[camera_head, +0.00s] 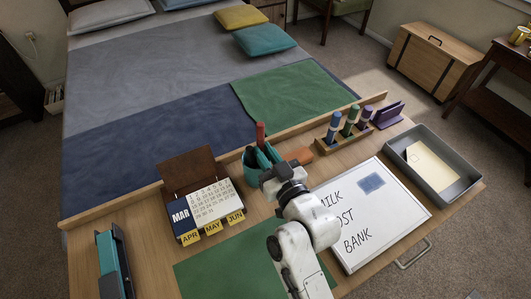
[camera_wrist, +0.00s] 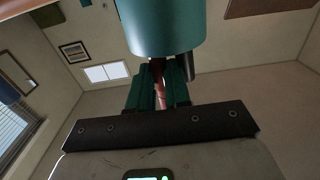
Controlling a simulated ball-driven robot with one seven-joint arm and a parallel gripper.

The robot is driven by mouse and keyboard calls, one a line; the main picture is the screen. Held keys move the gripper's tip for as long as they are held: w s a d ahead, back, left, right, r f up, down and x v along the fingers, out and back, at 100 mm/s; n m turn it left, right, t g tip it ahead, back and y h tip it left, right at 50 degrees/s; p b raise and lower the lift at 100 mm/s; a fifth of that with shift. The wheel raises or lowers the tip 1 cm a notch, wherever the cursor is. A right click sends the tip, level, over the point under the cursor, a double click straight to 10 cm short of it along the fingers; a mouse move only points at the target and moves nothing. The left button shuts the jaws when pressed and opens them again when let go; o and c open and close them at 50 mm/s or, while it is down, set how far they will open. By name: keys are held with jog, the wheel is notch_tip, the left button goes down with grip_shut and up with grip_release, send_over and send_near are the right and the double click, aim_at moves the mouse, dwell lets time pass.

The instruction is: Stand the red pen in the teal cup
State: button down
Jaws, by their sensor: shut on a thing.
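The red pen (camera_head: 260,134) stands roughly upright in the head view, its red upper part showing above my gripper's teal fingers. My gripper (camera_head: 265,156) is shut on the pen, right at the teal cup (camera_head: 250,172). In the wrist view, the pen (camera_wrist: 160,95) shows between the fingers of my gripper (camera_wrist: 159,85). The teal cup (camera_wrist: 165,28) fills the top middle there, close to the fingertips. The pen's lower end is hidden, so I cannot tell whether it is inside the cup.
A desk calendar (camera_head: 205,200) stands left of the cup. A wooden holder (camera_head: 345,138) with several markers stands to the right, near an orange block (camera_head: 299,157). A whiteboard (camera_head: 375,215) and a grey tray (camera_head: 437,165) lie further right. A green blotter (camera_head: 225,265) lies in front.

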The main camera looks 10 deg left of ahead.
jog(key=c, duration=1)
grip_release()
jog(key=b+v, duration=0.1)
jog(key=v, duration=1)
jog(key=shift+b, duration=0.3)
jog(key=shift+w, duration=0.1)
